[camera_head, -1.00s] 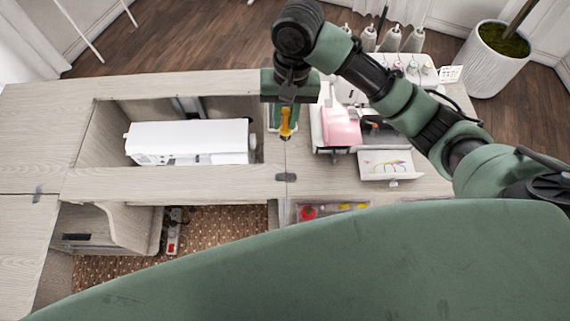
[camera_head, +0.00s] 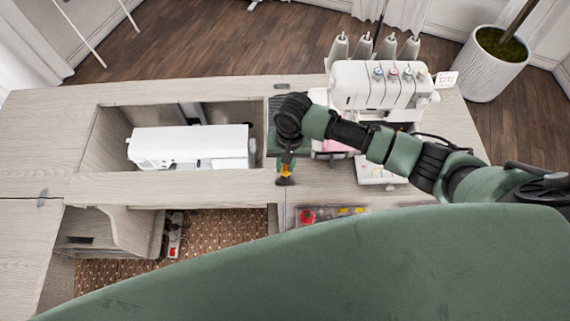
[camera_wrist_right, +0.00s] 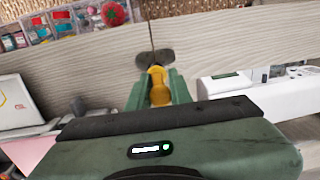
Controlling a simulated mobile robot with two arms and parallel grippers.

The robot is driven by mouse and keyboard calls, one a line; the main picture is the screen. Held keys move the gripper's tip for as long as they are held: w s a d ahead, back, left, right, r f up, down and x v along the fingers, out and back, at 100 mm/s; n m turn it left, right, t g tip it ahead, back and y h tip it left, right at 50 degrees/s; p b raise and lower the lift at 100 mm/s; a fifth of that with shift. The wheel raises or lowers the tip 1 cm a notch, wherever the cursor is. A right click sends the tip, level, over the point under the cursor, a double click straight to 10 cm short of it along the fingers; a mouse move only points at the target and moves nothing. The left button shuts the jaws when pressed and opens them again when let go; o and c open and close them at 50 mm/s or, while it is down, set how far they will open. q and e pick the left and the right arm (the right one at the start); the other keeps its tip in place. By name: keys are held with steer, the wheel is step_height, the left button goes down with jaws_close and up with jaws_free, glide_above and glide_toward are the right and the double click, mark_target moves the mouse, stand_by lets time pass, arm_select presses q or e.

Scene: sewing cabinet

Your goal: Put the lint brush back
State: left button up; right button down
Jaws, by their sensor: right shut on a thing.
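My right gripper (camera_head: 286,168) points down over the cabinet top, near the front edge and just right of the sewing machine well. It is shut on a small yellow piece, which I take for the lint brush (camera_head: 286,173). In the right wrist view the yellow piece (camera_wrist_right: 158,88) sits between the green fingers (camera_wrist_right: 157,92), in front of a dark hinge (camera_wrist_right: 155,58) on the tabletop seam. Most of the brush is hidden by the fingers, and I cannot tell its height above the top. My left gripper is not in view.
An open drawer (camera_head: 290,218) below the front edge holds a red pincushion (camera_head: 307,216) and small yellow items. A white sewing machine (camera_head: 190,147) sits in the well. A serger (camera_head: 380,90) stands at right. The cabinet top (camera_head: 45,125) is clear at left.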

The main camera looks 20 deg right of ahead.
steer(key=shift+f, duration=0.5)
steer(key=c, duration=1.3)
jaws_free()
steer(key=shift+f, duration=0.1)
steer(key=r, duration=0.8)
steer(key=d+r+b, duration=0.1)
steer(key=r, duration=0.3)
steer(key=shift+r, duration=0.15)
